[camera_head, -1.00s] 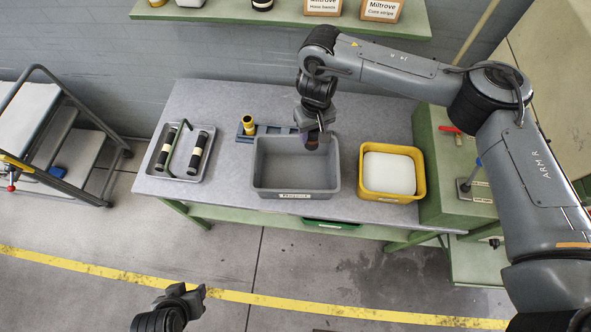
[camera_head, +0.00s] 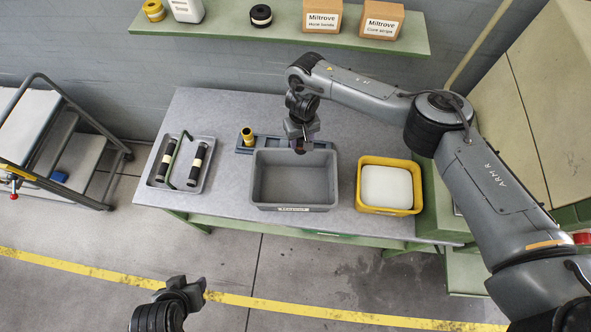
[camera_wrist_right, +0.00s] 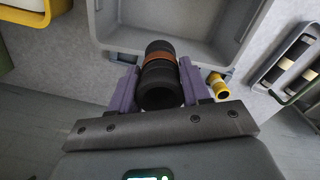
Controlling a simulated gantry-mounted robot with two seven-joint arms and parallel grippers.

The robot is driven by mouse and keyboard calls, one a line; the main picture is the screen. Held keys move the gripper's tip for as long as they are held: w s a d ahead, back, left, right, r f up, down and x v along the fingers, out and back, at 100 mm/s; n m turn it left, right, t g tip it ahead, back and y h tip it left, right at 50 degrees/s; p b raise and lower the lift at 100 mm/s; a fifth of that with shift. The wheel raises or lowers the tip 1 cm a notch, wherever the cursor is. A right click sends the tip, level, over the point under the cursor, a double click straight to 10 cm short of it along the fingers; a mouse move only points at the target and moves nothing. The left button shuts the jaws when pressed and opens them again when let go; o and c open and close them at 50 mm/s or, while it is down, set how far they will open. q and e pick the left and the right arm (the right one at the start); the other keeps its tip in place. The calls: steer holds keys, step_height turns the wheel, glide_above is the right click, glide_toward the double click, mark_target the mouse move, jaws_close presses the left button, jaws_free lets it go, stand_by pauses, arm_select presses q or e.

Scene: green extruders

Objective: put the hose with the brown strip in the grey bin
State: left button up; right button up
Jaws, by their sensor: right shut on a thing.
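The hose with the brown strip (camera_wrist_right: 160,72) is a short black tube with a brown band, held between the purple fingers of my right gripper (camera_wrist_right: 160,88). In the head view my right gripper (camera_head: 300,147) is at the back edge of the grey bin, right of its middle, and mostly hides the hose. The grey bin (camera_head: 291,208) stands on the table with a label on its front; its visible inside is empty. It also shows in the right wrist view (camera_wrist_right: 222,58), beyond the hose. My left gripper (camera_head: 190,290) hangs over the floor, away from the table; its opening is unclear.
A grey tray (camera_head: 174,197) with two black, pale-banded hoses and a green handle lies left of the bin. A blue holder (camera_head: 240,149) with a yellow-topped piece (camera_head: 248,136) is behind the bin. A yellow bin (camera_head: 388,210) with white contents stands right.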

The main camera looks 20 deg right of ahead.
steer(key=s+a+f+b, duration=0.2)
steer(key=s+f+b, duration=0.3)
steer(key=f, duration=0.5)
steer(key=shift+a+f, duration=0.3)
steer(key=shift+s, duration=0.1)
steer(key=o, duration=1.3)
steer(key=shift+r, duration=0.1)
steer(key=shift+r, duration=5.35)
